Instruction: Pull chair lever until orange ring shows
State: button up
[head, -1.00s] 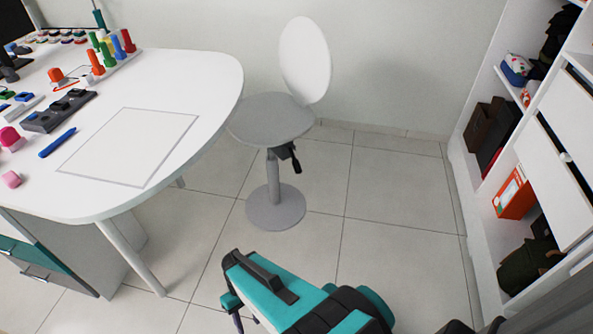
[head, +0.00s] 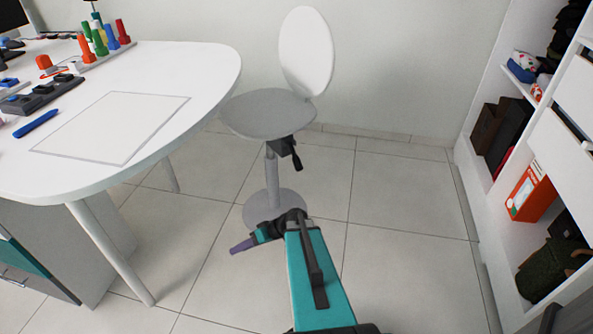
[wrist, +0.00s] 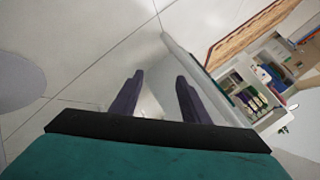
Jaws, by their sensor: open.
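The chair (head: 268,113) has a round grey seat, an oval white back and a grey post on a round base. Its black lever (head: 296,160) hangs down at the right under the seat, with a dark mechanism beside it. No orange ring is visible on it. My gripper (head: 238,246) is low in front of the chair base, left of and below the lever, and points left. In the wrist view my gripper (wrist: 157,85) shows two dark purple fingers apart with nothing between them. The lever does not show in the wrist view.
The white desk (head: 205,80) stands left of the chair, with a desk leg (head: 110,253) near my gripper's side. White wardrobe shelves (head: 480,180) with an orange binder (head: 530,193) stand at the right. The tiled floor between chair and wardrobe is clear.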

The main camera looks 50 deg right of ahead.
jog(key=w+d+r+t+h+b, duration=0.1)
jog(key=d+r+t+b, duration=0.15)
jog(key=d, duration=0.65)
jog(key=w+d+r+t+h+b, duration=0.1)
jog(key=d+r+t+h+b, duration=0.2)
jog(key=d, duration=0.6)
jog(key=t+h+b, duration=0.4)
jog(key=t+b, duration=0.1)
jog(key=t, duration=0.1)
send_near(300, 164)
jog(key=shift+s+d+r+g, duration=0.1)
jog(key=shift+s+r+g, duration=0.05)
jog(key=shift+s, duration=0.35)
jog(key=shift+s+r+g, duration=0.1)
jog(key=shift+s+r, duration=0.05)
jog(key=shift+s, duration=0.35)
jog(key=shift+w, duration=0.1)
jog(key=w+b, duration=0.2)
jog(key=w, duration=1.1)
jog(key=shift+w, duration=0.3)
jog(key=shift+c, duration=0.5)
